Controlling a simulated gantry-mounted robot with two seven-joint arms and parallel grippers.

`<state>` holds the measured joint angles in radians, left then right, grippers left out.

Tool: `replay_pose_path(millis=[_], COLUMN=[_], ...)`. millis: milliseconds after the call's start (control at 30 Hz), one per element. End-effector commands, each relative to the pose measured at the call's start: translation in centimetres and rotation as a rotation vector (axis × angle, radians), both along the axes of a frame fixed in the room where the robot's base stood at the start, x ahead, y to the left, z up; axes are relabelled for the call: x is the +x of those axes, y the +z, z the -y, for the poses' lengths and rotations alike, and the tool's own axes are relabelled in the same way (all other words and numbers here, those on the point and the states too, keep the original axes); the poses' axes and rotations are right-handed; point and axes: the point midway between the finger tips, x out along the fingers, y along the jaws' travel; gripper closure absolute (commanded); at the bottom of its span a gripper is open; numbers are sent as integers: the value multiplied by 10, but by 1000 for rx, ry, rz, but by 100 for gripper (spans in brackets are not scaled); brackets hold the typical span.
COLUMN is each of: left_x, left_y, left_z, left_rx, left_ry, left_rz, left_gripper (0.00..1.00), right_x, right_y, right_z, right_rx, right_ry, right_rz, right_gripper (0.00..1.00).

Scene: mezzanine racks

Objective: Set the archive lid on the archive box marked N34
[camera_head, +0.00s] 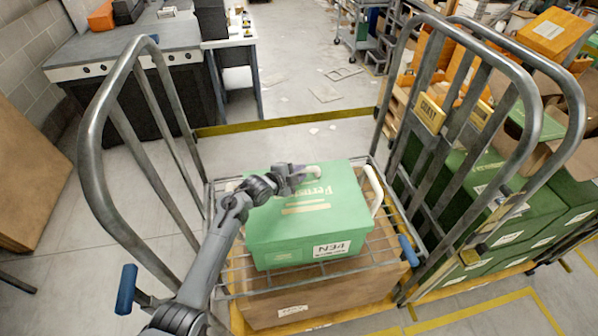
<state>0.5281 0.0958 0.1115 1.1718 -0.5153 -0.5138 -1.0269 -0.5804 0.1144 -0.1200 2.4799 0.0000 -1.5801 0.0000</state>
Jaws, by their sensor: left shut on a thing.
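The green archive box (290,258), with a white label reading N34, stands on the wire shelf of a metal cage trolley. The green archive lid (275,222), with pale lettering, is over the top of the box and roughly lined up with it. I cannot tell whether it is fully seated or slightly above the rim. My left gripper (312,171) reaches across the lid from the left and is shut on it near its far side. The fingers' contact is partly hidden. My right gripper is not in view.
The trolley's tall side rails (92,150) rise left and right of the box. A cardboard box (310,303) lies below the wire shelf (372,258). More green boxes (512,235) fill a trolley at right. A grey workbench (130,52) stands at the back left.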

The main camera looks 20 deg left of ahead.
Motion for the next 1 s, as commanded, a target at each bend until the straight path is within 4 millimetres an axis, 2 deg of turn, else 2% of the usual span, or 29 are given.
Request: replay_pose_path(millis=[333,367,533,867,1000], left_x=[0,0,0,-1,-8], left_y=[-2,-2,-2,-2,2], left_z=[0,0,0,0,-3], left_rx=[1,1,1,1,3], left_ry=[-2,-2,-2,-1,-2], left_rz=[0,0,0,-2,0], left_gripper=[100,76,50,49,49], right_x=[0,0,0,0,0], right_y=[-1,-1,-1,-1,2], right_z=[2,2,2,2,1], right_rx=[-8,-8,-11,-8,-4], right_ry=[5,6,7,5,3], right_rz=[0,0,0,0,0], right_gripper=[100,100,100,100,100])
